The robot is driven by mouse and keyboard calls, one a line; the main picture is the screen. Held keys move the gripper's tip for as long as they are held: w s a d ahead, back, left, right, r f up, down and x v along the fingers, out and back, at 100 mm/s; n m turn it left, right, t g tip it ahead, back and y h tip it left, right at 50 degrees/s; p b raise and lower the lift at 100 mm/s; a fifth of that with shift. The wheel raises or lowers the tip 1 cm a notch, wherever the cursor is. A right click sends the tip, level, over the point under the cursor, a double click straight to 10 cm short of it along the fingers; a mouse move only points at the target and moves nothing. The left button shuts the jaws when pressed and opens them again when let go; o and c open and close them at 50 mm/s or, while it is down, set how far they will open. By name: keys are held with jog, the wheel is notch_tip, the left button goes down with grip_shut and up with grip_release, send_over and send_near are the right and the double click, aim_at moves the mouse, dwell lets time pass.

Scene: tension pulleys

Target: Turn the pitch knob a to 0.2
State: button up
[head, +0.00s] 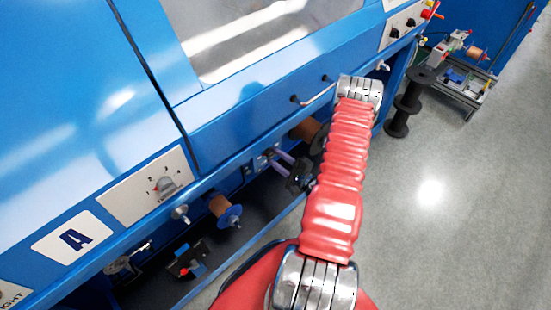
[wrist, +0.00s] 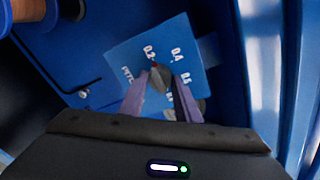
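The pitch knob (wrist: 162,78) is a small grey knob with a red mark on a blue plate (wrist: 120,55) with white numbers in the wrist view. The red mark lies just below the 0.2, near it and further from the 0.4. My gripper (wrist: 165,76) has its two purple fingers apart, one on each side of the knob. I cannot tell whether either finger touches it. Part of the lettering is hidden behind the fingers. In the head view, my gripper (head: 277,158) reaches in under the blue cabinet's ledge, and the knob cannot be made out there.
The blue cabinet (head: 270,110) hangs over the recess where my gripper is. Copper-coloured spools (head: 220,206) stick out to the left, and another spool (wrist: 28,12) shows at the wrist view's upper left. Black reels (head: 408,100) stand on the open grey floor to the right.

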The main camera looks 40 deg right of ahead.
jog(key=o, duration=0.4)
jog(key=shift+s, duration=0.1)
jog(key=s, duration=0.9)
jog(key=s+r, duration=0.1)
jog(key=s, duration=0.3)
jog(key=shift+s, duration=0.3)
dwell(0.6)
